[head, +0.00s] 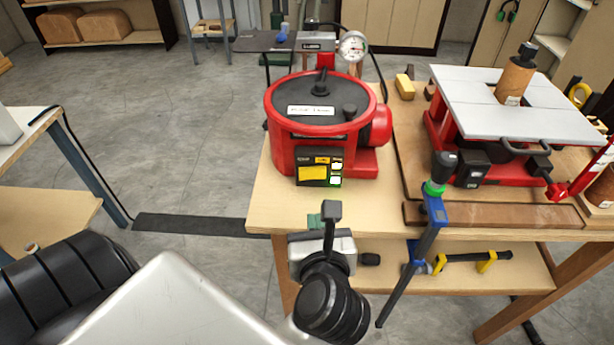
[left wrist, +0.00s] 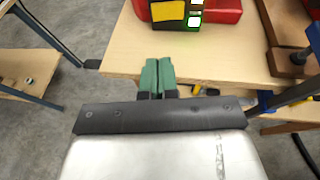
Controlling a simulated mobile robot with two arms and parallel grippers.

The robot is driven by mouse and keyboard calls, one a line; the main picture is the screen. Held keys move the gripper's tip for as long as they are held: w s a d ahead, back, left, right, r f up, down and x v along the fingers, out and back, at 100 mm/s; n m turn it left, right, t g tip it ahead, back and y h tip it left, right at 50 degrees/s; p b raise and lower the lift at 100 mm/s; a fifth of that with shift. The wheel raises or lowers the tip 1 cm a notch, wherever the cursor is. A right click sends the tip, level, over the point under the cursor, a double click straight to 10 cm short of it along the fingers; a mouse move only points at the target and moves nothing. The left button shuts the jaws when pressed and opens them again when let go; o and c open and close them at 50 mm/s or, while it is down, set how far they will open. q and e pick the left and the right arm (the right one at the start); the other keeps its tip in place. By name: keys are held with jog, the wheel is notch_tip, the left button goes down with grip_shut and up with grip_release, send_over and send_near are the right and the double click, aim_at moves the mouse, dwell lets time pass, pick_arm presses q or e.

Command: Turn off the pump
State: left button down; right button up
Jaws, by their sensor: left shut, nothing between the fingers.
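The pump (head: 285,138) is a round red vessel with a dark lid, standing on the wooden workbench (head: 262,205). Its dark control panel (head: 302,170) faces me, with a yellow label and small switches at its right side. The lower switch (head: 336,181) is edged in bright green; the green edge also shows in the left wrist view (left wrist: 194,22). My left gripper (head: 315,220) is at the bench's front edge, below and apart from the panel. Its green fingers, in the left wrist view (left wrist: 158,63), are together and empty, pointing toward the panel. My right gripper is out of view.
A blue clamp with a dark handle (head: 432,205) stands at the bench edge right of my gripper. A red machine with a grey top (head: 470,95) stands further right. A gauge (head: 353,46) rises behind the pump. Bare bench lies between my left gripper and the panel.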

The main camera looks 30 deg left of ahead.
aim_at(306, 173)
pick_arm(q)
jog(key=p+x, duration=0.1)
jog(key=x, duration=0.3)
jog(key=r+p+x, duration=0.1)
jog(key=p+x, duration=0.1)
jog(key=x, duration=0.2)
jog(key=p+x, duration=0.2)
jog(key=x, duration=0.3)
jog(key=shift+w+a+r, duration=0.1)
jog(key=shift+a+r, duration=0.05)
jog(key=shift+a, duration=0.05)
jog(key=shift+w+a, duration=0.3)
jog(key=shift+w+a, duration=0.1)
jog(key=shift+a, duration=0.1)
jog(key=shift+d, duration=0.2)
